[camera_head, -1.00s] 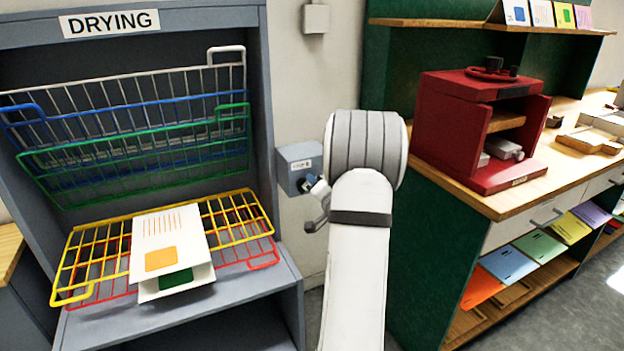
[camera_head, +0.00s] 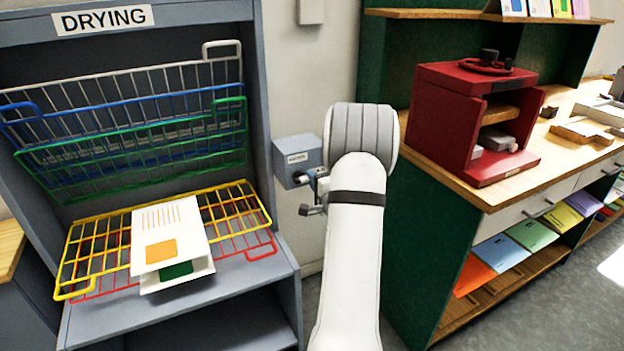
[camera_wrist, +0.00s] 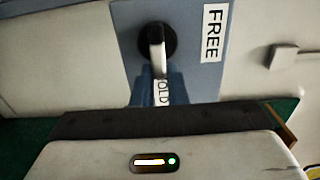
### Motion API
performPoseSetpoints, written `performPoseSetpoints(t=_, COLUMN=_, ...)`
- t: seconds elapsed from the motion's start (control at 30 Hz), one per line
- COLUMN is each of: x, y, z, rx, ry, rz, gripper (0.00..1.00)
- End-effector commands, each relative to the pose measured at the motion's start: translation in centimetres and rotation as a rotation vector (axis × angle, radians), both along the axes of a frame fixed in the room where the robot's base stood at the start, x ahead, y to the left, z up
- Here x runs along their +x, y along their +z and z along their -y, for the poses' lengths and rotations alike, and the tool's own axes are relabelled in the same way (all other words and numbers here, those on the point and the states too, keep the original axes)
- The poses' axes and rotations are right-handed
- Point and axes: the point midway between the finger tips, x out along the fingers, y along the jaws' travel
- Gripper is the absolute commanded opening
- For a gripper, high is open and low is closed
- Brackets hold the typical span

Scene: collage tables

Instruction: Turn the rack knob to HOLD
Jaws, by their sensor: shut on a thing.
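The rack knob (camera_wrist: 156,42) is a black disc with a pale lever on a blue-grey box (camera_head: 296,152) beside the drying rack. A FREE label (camera_wrist: 215,32) stands to the right. My gripper (camera_wrist: 160,82) is shut on the knob's lever; its bluish fingers blend with the plate behind. In the head view my arm hides much of my gripper (camera_head: 313,193), and the knob is barely visible beside it.
The drying rack (camera_head: 258,120) stands left, with coloured wire shelves and a card (camera_head: 170,235) on the yellow one. A green bench with a wooden top (camera_head: 480,195) and red cabinet (camera_head: 440,130) stands close right of my arm. Grey floor shows between them.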

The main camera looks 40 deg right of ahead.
Motion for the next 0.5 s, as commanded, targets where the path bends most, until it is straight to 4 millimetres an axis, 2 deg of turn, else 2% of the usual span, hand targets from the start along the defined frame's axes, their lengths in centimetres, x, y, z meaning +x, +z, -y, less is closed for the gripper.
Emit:
performPoseSetpoints(t=0.03, x=0.16, y=-0.61, z=-0.73, rx=0.011, ry=0.016, rz=-0.011, gripper=0.00)
performPoseSetpoints(t=0.47, x=0.16, y=-0.57, z=-0.74, rx=0.019, ry=0.017, rz=-0.007, gripper=0.00)
performPoseSetpoints(t=0.5, x=0.16, y=-0.57, z=-0.74, rx=0.019, ry=0.017, rz=-0.007, gripper=0.14)
